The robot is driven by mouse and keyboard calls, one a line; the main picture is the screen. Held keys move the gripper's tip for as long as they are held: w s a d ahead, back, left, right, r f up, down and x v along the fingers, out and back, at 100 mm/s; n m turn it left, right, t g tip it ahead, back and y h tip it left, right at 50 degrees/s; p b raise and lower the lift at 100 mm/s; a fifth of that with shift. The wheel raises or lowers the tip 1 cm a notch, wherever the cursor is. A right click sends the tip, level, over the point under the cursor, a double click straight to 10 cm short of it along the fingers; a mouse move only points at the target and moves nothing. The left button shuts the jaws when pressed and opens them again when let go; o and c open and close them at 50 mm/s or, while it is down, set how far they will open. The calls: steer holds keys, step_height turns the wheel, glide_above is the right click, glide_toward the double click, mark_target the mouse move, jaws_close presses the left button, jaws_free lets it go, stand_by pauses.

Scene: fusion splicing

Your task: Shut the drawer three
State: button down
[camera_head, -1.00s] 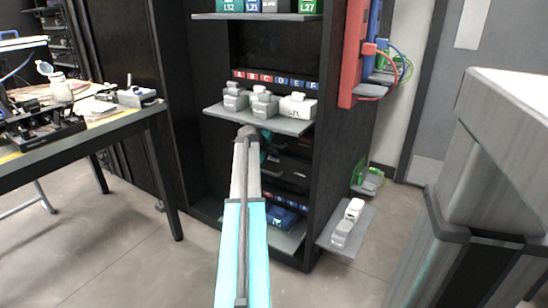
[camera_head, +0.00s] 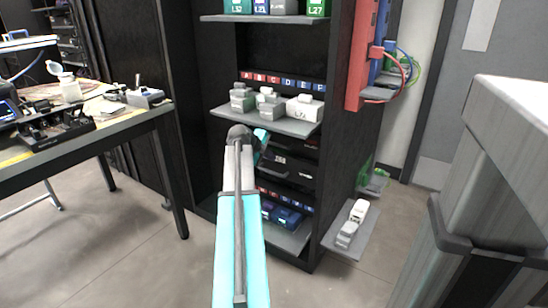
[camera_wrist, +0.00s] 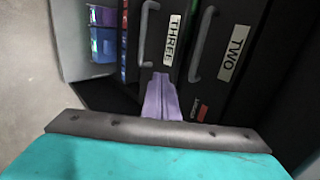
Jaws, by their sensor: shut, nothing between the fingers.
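Drawer three (camera_wrist: 160,45) shows its front, bar handle and "THREE" label in the wrist view, turned sideways. Drawer two (camera_wrist: 224,88), with its own handle and "TWO" label, is beside it on the right. My gripper (camera_wrist: 161,78) is shut and empty, with its fingertips over the lower end of drawer three's front in the picture, close to the handle's end. I cannot tell whether they touch it. In the head view the dark drawers (camera_head: 292,166) are in the black rack, partly hidden by my arm. How far drawer three stands out is unclear.
A grey shelf with several small devices (camera_head: 268,122) juts out above the drawers. A low shelf with blue devices (camera_head: 287,240) is beneath them. A side shelf (camera_head: 345,245) stands out at the right. A workbench (camera_head: 85,137) is at the left, with open floor before it.

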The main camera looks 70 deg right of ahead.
steer(key=shift+p+v, duration=0.45)
steer(key=shift+v, duration=1.55)
